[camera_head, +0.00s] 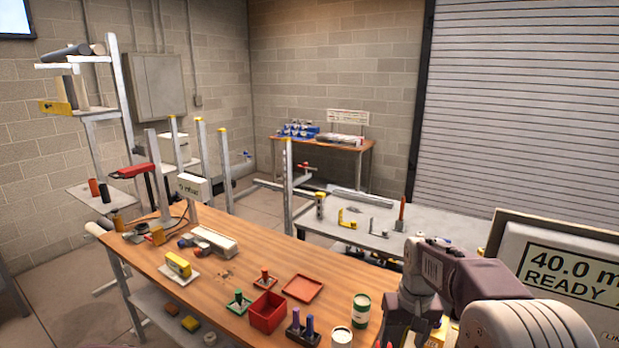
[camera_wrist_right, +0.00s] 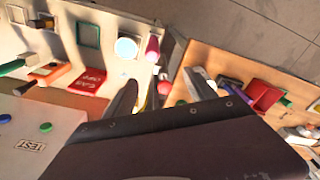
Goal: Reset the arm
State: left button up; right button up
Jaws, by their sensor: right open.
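My right arm comes in from the right in the head view. Its gripper (camera_head: 410,334) points down at the front edge of the picture, over the right end of the wooden bench, and its tips are partly cut off. In the right wrist view the two fingers of the right gripper (camera_wrist_right: 160,88) stand apart with nothing held between them. Beyond them are a pink cylinder (camera_wrist_right: 152,47) and a small red round thing (camera_wrist_right: 164,87).
The wooden bench (camera_head: 230,262) carries a red bin (camera_head: 267,312), a red tray (camera_head: 302,288), a green-and-white can (camera_head: 361,310) and a white can (camera_head: 341,337). A grey table (camera_head: 385,240) stands behind. A display reading "40.0" and "READY" (camera_head: 565,275) is at right, close to my arm.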

jog(key=s+a+f, duration=0.1)
jog(key=s+f, duration=0.3)
jog(key=s, duration=0.4)
jog(key=s+a+f, duration=0.1)
jog(key=s+f, duration=0.4)
jog(key=s, duration=0.3)
jog(key=shift+s+a+f, duration=0.2)
jog(key=shift+a+f, duration=0.05)
jog(key=shift+a, duration=0.15)
